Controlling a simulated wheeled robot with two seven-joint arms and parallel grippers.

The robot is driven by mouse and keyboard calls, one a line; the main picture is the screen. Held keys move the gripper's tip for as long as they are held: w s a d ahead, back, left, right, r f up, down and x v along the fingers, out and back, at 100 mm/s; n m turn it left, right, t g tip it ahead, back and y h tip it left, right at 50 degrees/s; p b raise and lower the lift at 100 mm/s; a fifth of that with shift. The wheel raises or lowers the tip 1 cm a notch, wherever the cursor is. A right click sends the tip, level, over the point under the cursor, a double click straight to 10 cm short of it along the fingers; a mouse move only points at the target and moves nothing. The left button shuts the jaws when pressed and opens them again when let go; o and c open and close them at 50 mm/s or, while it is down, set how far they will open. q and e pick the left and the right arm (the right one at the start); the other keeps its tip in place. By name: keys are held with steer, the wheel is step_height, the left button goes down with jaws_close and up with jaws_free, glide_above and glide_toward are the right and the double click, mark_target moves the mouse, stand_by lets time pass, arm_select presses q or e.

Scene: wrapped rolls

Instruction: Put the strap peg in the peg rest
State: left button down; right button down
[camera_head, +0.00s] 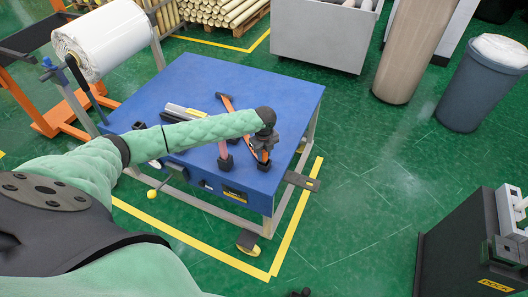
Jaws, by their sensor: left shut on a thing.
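My left gripper (264,150) is over the front right part of the blue-topped table (285,85), pointing down. It is shut on a small, partly hidden thing; a sliver of orange shows between the dark fingers. I take this to be the strap peg, but its shape is not clear. A dark reddish block (263,166) is just below the fingertips near the front edge; I cannot tell whether they touch. A similar block (225,163) stands to its left, by an orange strip (226,103) partly hidden behind my left arm. I cannot tell which piece is the peg rest. My right gripper is out of view.
A grey bar-like item (184,111) lies on the table left of the orange strip. A white wrapped roll (103,40) on a stand is at the upper left. A grey bin (482,85) and a dark dock box (470,245) are on the right. The table's back right is clear.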

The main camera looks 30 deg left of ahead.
arm_select(q)
steer(key=shift+f, duration=0.1)
steer(key=c, duration=1.1)
jaws_free()
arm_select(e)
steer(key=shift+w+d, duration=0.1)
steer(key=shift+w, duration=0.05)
arm_select(q)
steer(key=shift+r, duration=0.4)
step_height(320, 180, up, 2)
steer(key=shift+r+b, duration=0.2)
steer(key=shift+b, duration=0.55)
step_height(320, 180, up, 8)
steer(key=shift+r+b, duration=0.1)
steer(key=shift+b, duration=1.05)
steer(key=shift+r, duration=0.45)
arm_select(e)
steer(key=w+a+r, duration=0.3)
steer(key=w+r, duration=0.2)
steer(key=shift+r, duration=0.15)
